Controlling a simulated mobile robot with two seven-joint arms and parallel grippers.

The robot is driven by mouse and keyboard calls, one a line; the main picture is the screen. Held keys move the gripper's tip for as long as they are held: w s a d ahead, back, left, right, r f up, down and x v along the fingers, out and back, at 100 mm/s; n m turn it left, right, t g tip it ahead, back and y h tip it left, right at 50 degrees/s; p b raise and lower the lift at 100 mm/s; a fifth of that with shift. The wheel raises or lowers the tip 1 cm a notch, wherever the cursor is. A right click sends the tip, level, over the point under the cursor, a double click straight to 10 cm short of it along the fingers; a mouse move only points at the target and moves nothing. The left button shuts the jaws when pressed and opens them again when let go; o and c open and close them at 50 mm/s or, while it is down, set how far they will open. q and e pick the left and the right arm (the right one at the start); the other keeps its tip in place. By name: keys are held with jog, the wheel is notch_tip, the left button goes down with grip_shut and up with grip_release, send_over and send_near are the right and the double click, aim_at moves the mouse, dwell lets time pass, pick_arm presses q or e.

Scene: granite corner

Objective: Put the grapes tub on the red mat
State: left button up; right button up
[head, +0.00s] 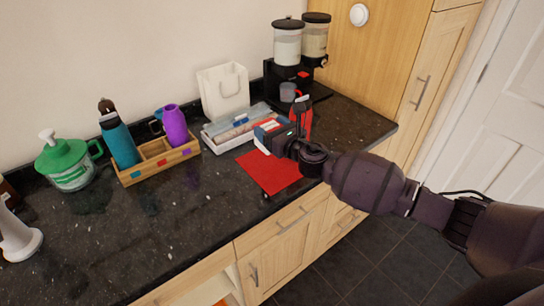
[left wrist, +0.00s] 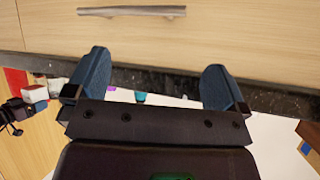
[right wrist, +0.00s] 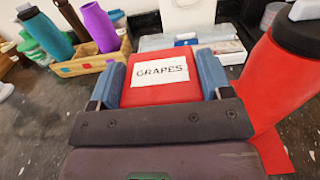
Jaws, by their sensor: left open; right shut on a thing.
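My right gripper (head: 270,135) is shut on the red grapes tub (right wrist: 160,92), whose white label reads GRAPES in the right wrist view. In the head view only a small red part of the tub (head: 267,126) shows between the fingers. The red mat (head: 268,175) lies flat on the dark counter, and the gripper appears at its far right edge. I cannot tell the tub's exact height over the counter. My left gripper (left wrist: 152,85) is open and empty before a wooden drawer front. It is not in the head view.
A red bottle (right wrist: 285,75) with a dark lid stands close to the right of the tub. A white tray (head: 228,140) with boxes, a wooden caddy (head: 160,165) and a white bag (head: 224,92) stand behind. A dispenser (head: 290,75) is at back right.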

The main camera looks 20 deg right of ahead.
notch_tip(320, 180, down, 5)
jog(key=shift+f+b, duration=0.15)
jog(key=shift+b, duration=0.35)
jog(key=shift+f+b, duration=0.45)
jog(key=shift+f, duration=0.3)
notch_tip(320, 180, down, 4)
jog(key=shift+r+b, duration=0.2)
jog(key=shift+b, duration=1)
pick_arm(q)
jog(key=shift+w+d+f, duration=0.1)
jog(key=shift+w+f, duration=0.7)
jog(key=shift+f, duration=0.25)
jog(key=shift+f, duration=0.2)
pick_arm(e)
jog(key=shift+f, duration=0.2)
jog(key=o, duration=1)
pick_arm(q)
jog(key=shift+s, duration=0.1)
jog(key=shift+s+f, duration=0.1)
jog(key=shift+s, duration=0.05)
pick_arm(e)
jog(key=shift+r, duration=0.15)
